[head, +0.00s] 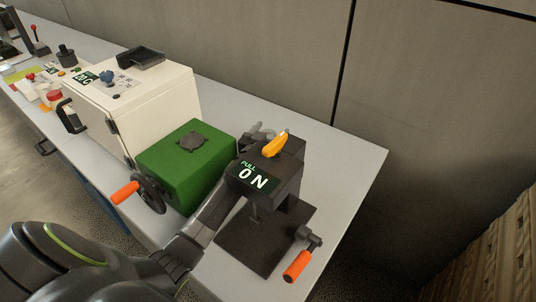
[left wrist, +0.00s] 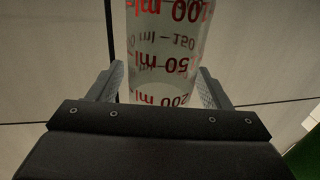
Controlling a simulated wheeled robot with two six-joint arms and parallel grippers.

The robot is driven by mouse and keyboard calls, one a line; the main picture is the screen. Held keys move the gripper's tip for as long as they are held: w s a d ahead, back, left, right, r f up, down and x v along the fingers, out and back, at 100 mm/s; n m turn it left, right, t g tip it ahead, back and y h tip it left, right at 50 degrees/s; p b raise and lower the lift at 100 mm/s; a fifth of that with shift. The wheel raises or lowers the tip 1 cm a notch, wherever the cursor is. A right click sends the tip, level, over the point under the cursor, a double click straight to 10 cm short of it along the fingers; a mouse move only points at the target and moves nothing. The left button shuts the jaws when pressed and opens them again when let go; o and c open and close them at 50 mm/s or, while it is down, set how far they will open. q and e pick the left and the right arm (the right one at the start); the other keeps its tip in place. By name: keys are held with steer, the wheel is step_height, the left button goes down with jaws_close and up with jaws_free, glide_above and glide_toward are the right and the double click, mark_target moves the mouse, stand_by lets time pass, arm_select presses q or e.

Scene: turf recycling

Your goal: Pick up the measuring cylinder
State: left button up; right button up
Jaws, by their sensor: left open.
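The measuring cylinder (left wrist: 166,75), clear with red ml markings, stands large in the left wrist view between the two fingers of my left gripper (left wrist: 164,82). The fingers are open, one on each side of it. I cannot tell whether either finger touches it. In the head view my left arm reaches from the lower left past the green box, and the left gripper (head: 258,135) is mostly hidden behind the black machine. I cannot make out the cylinder in the head view. My right gripper is not in view.
The black machine (head: 272,172) with a "PULL ON" label, a yellow knob and an orange-handled crank stands close to my arm. The green box (head: 186,160) and white machine (head: 150,95) are on its left. The grey bench (head: 345,160) is bare at right, below the wall.

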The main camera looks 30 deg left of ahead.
arm_select(q)
steer(key=shift+c, duration=0.3)
steer(key=c, duration=1.4)
steer(key=shift+c, duration=0.4)
steer(key=shift+r, duration=0.25)
